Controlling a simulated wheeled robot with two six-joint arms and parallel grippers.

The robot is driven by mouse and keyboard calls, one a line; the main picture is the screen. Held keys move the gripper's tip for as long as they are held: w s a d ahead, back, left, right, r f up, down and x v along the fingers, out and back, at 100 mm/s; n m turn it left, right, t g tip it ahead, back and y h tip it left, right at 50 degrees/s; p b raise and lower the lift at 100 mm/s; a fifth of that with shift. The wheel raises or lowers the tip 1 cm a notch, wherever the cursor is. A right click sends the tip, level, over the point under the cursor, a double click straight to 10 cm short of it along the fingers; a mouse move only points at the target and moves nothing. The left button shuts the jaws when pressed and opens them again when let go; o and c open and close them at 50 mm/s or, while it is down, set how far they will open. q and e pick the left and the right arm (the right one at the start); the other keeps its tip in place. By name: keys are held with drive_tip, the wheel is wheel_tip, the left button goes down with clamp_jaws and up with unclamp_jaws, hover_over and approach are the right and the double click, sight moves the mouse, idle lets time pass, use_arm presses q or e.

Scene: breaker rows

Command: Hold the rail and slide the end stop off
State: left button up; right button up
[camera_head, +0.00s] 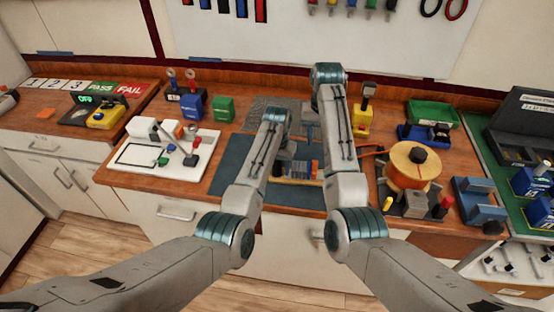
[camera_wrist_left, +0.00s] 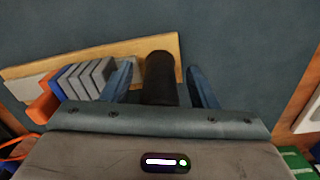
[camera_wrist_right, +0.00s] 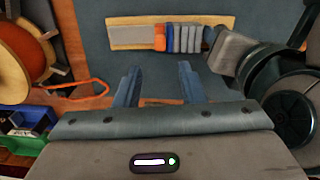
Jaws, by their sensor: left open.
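A wooden board (camera_wrist_left: 130,48) carries a grey rail (camera_wrist_right: 132,36) with a row of grey and blue modules (camera_wrist_left: 85,78) and an orange one (camera_wrist_left: 43,103). It lies on the dark teal mat (camera_head: 233,160). A dark block (camera_wrist_left: 160,75), apparently the end stop, stands at the board's end. My left gripper (camera_wrist_left: 160,68) is open, with one finger on each side of this block and visible gaps. In the right wrist view my left gripper hides that end. My right gripper (camera_wrist_right: 158,75) is open and empty, apart from the board. In the head view my arms cover much of the work.
An orange spool (camera_head: 407,165) with an orange wire stands right of the mat. A yellow stand (camera_head: 362,118) and green bin (camera_head: 432,114) are behind. A white tray (camera_head: 130,172) with parts lies left. The mat is clear around the board.

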use_arm(q)
drive_tip(key=shift+f, duration=0.1)
clamp_jaws()
use_arm(e)
drive_tip(key=shift+o, duration=0.6)
drive_tip(key=n+y, duration=0.4)
drive_tip(key=n, duration=1.3)
approach(316, 162)
drive_tip(key=shift+y, duration=0.3)
drive_tip(key=x, duration=0.9)
drive_tip(key=shift+d+f, duration=0.2)
